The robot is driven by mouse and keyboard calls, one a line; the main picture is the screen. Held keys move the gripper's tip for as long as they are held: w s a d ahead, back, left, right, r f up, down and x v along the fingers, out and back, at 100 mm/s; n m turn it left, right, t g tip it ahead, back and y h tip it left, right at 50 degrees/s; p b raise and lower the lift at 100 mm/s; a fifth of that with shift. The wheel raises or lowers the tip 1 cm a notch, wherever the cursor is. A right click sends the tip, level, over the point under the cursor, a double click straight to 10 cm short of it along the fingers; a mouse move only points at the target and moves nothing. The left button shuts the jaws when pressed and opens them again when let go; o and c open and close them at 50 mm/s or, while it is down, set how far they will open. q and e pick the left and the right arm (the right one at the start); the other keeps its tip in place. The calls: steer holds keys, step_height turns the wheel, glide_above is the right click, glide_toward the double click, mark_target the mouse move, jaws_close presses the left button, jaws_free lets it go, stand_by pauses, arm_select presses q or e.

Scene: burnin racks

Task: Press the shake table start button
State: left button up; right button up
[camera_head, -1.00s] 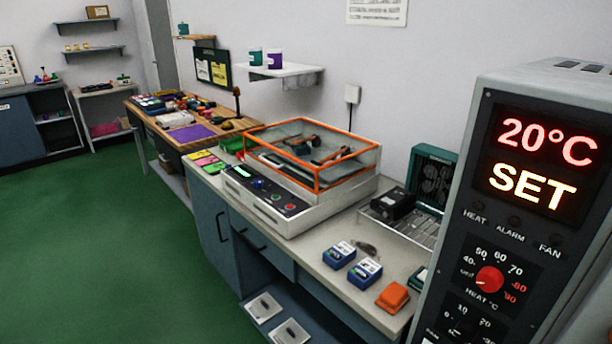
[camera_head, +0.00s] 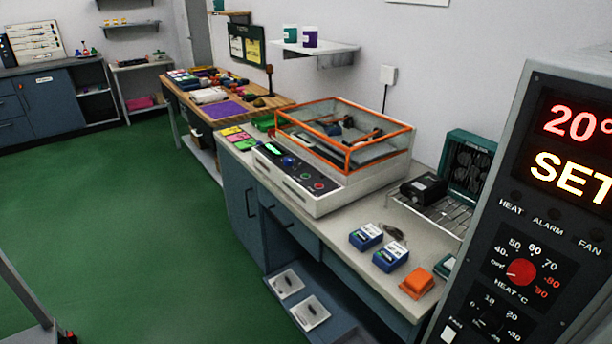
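The shake table (camera_head: 345,190) is a white box on the bench in the middle of the head view. A clear cover with an orange frame (camera_head: 347,160) sits on top of it. Its dark front panel (camera_head: 292,168) carries a small lit display, a blue knob (camera_head: 289,161), a green button (camera_head: 304,178) and a red button (camera_head: 319,186). The button labels are too small to read. Neither of my grippers shows in this view.
A grey oven or chamber (camera_head: 530,200) with a lit display stands close at the right. Blue boxes (camera_head: 391,257) and an orange block (camera_head: 417,283) lie on the bench front. A wooden bench (camera_head: 240,108) stands farther back. The green floor (camera_head: 150,220) at left is open.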

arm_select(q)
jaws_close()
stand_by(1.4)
